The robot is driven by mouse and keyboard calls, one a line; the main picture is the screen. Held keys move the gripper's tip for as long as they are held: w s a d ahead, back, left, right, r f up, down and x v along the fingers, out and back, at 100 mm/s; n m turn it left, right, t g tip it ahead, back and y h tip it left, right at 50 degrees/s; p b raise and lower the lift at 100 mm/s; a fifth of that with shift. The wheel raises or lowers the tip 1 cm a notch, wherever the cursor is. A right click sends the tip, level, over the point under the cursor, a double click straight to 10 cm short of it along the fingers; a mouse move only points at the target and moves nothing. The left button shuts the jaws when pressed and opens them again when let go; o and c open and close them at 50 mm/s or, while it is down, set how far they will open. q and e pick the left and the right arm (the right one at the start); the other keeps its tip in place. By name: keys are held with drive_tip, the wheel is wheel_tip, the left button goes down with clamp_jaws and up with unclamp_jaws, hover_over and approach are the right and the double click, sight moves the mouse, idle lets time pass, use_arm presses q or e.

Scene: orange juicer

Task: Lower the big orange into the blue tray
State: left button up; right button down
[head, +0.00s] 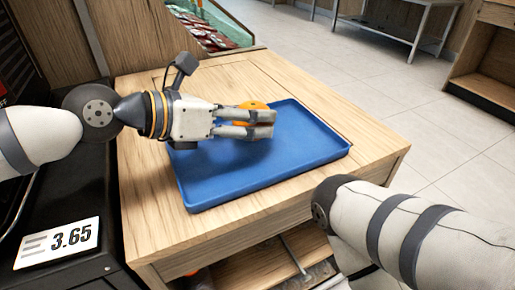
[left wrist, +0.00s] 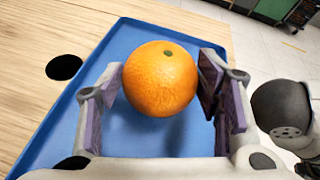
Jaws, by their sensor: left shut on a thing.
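The big orange (head: 253,104) is mostly hidden behind my left gripper's fingers in the head view. In the left wrist view the orange (left wrist: 160,80) shows whole, between the finger pads. My left gripper (head: 270,123) is shut on it, over the far part of the blue tray (head: 300,165). The tray floor (left wrist: 70,125) shows around and below the orange, inside the tray's outline. I cannot tell whether the orange touches the floor. The visible rest of the tray is empty. My right gripper is out of view; only my right arm shows at the lower right.
The tray lies on a wooden counter (head: 150,215). A black surface with a 3.65 price card (head: 58,242) is at the left. A glass-sided display bin (head: 208,25) stands behind the counter. My right arm is close to the tray's near right corner.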

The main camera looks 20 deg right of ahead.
use_arm(q)
drive_tip(key=shift+f+b, duration=0.5)
drive_tip(key=shift+f, duration=0.45)
idle(0.4)
drive_tip(key=o, duration=1.4)
drive_tip(key=shift+c, duration=0.2)
drive_tip(key=shift+a, duration=0.1)
